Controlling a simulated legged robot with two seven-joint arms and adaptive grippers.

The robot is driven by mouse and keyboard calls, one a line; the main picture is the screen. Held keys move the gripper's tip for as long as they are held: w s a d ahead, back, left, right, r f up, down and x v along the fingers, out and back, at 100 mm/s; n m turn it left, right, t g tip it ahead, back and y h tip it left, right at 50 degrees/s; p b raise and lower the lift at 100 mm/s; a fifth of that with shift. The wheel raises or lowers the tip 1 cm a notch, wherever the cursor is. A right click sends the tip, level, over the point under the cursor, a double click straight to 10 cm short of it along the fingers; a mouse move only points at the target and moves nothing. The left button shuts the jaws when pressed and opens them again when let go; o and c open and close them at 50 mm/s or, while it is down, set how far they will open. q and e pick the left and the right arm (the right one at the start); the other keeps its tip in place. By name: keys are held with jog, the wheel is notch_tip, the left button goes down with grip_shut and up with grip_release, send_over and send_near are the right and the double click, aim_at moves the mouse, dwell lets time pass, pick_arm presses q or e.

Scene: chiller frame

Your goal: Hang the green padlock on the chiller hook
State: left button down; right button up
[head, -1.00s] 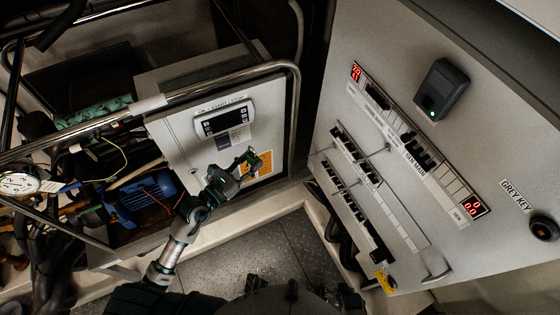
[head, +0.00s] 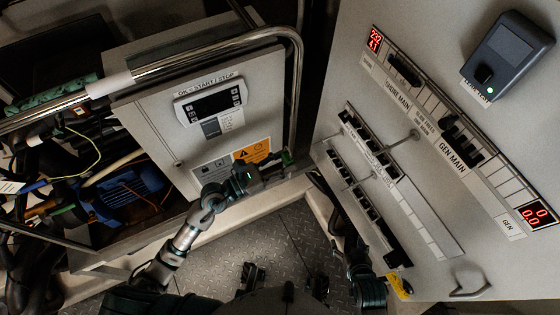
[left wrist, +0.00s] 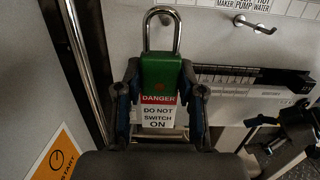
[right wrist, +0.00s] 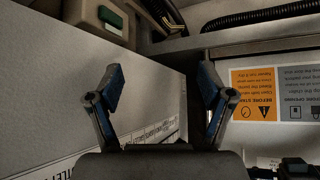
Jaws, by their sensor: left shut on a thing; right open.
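My left gripper (head: 268,172) is shut on the green padlock (left wrist: 160,74), one finger on each side of its body. The padlock is upright in the left wrist view, with its steel shackle up and a red-and-white "DANGER DO NOT SWITCH ON" label on its front. In the head view it is small, near the lower right corner of the chiller box. In the left wrist view a metal hook (left wrist: 255,24) sticks out of the panel, right of the shackle and apart from it. I cannot tell which hook is the chiller's. My right gripper (right wrist: 160,92) is open and empty.
The chiller box (head: 150,120) with its display (head: 210,103) stands left, behind a steel rail (head: 220,55). The switch panel (head: 350,75) stands right, with breaker rows, projecting pegs (head: 410,137) and a yellow tag (head: 400,286). Floor plate (head: 285,245) lies between.

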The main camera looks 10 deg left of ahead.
pick_arm(q)
jog(key=w+d+f, duration=0.1)
jog(key=w+d, duration=0.3)
jog(key=d, duration=0.3)
jog(key=shift+w+f, duration=0.3)
jog(key=shift+w, duration=0.05)
pick_arm(e)
jog(key=shift+w+d+t, duration=0.1)
jog(key=shift+w+t, duration=0.2)
jog(key=shift+w, duration=0.15)
jog(key=shift+r, duration=0.1)
pick_arm(q)
jog(key=shift+d, duration=0.25)
pick_arm(e)
jog(key=shift+d, duration=0.2)
pick_arm(q)
jog(key=c, duration=0.6)
grip_release()
